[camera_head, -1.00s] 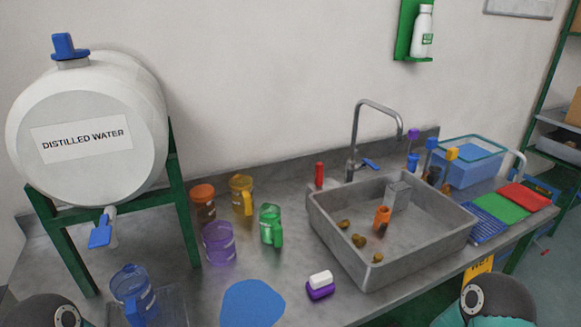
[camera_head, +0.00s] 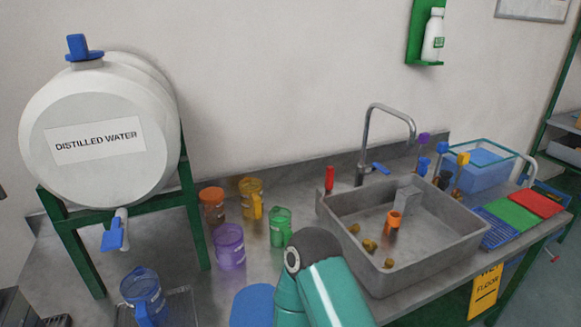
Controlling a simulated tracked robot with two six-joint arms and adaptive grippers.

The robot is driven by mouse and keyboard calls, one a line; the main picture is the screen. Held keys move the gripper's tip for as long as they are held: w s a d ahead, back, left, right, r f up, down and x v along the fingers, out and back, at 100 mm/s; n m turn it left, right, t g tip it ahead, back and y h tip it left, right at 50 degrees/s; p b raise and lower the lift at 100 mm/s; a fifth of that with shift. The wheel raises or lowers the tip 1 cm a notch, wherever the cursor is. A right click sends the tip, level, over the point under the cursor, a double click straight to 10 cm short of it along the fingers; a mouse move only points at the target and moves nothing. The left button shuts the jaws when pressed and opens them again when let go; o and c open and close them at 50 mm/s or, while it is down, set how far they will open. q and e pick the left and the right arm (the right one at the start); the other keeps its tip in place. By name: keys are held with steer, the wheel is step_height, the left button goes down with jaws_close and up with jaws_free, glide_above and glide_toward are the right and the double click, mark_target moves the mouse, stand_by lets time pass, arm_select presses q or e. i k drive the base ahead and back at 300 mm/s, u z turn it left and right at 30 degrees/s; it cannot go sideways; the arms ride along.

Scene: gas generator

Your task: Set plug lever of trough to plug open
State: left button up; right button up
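The grey trough (camera_head: 461,246) is set in the bench at centre right. A red lever-like piece (camera_head: 329,180) stands upright at its back left corner; I cannot tell for certain whether it is the plug lever. An orange cylindrical piece (camera_head: 393,222) stands inside the trough. A grey upright block is at the trough's back wall. One of my arms, teal with a dark joint, rises in front of the trough's left side and hides part of its front left wall. Neither gripper can be made out.
A blue-handled tap (camera_head: 365,150) rises behind the trough. Brown lumps (camera_head: 369,245) lie in it. Green (camera_head: 280,227), purple (camera_head: 229,246) and orange (camera_head: 212,205) jugs stand to the left. A distilled water barrel (camera_head: 100,135) is at far left. Coloured trays (camera_head: 508,208) lie right.

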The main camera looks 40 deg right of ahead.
mark_target(329, 169)
steer(key=u, duration=0.05)
steer(key=k, duration=1.55)
steer(key=z, duration=0.15)
steer(key=i, duration=0.1)
steer(key=z, duration=1.65)
steer(key=i, duration=1.25)
